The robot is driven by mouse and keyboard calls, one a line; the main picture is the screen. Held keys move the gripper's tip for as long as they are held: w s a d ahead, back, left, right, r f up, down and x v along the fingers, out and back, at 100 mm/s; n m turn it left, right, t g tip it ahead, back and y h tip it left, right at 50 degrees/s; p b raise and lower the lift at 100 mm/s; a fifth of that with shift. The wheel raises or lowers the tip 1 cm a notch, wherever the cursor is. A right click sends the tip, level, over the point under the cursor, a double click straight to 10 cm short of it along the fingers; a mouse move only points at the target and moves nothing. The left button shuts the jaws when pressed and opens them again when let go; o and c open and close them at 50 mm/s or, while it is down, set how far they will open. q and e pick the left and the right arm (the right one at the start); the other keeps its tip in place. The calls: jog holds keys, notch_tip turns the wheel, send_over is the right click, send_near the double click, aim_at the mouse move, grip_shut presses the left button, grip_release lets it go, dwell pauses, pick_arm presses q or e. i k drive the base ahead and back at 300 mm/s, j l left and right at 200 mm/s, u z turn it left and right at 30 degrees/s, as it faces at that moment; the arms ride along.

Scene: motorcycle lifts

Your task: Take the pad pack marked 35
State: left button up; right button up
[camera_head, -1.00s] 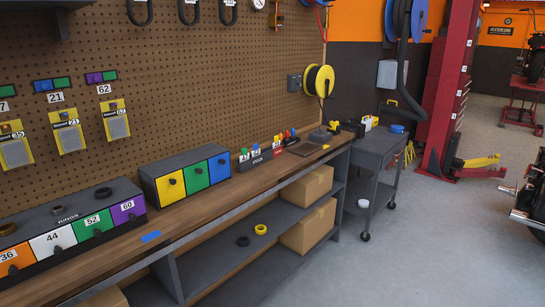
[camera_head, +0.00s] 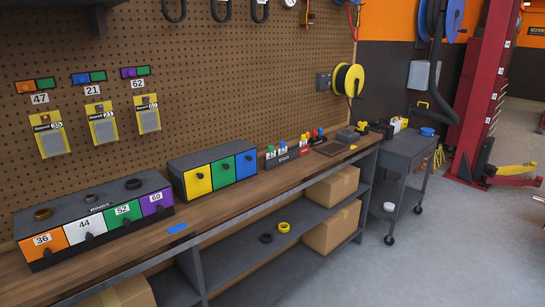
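The pad pack marked 35 (camera_head: 51,140) hangs on the pegboard at the left, a yellow card with a grey pad. It is below a tag numbered 47 (camera_head: 39,98) with an orange and green label. The pack marked 21 (camera_head: 101,127) and the pack marked 62 (camera_head: 147,119) hang to its right. Neither of my grippers is in view.
A wooden bench (camera_head: 225,197) runs below the pegboard. On it stand a drawer unit marked 36, 44, 52 and 60 (camera_head: 90,212) and a unit with yellow, green and blue drawers (camera_head: 212,169). A grey cart (camera_head: 408,148) stands at the bench's far end.

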aim_at(52, 141)
jog(key=u, duration=1.25)
jog(key=i+l, duration=0.2)
jog(key=l, duration=0.15)
jog(key=i+l+u, duration=0.1)
jog(key=l, duration=0.2)
jog(key=i+l, duration=0.25)
jog(key=i+l+u, duration=0.1)
jog(key=l, duration=0.35)
jog(key=i+l, duration=0.2)
jog(key=l, duration=0.15)
jog(key=u, duration=0.05)
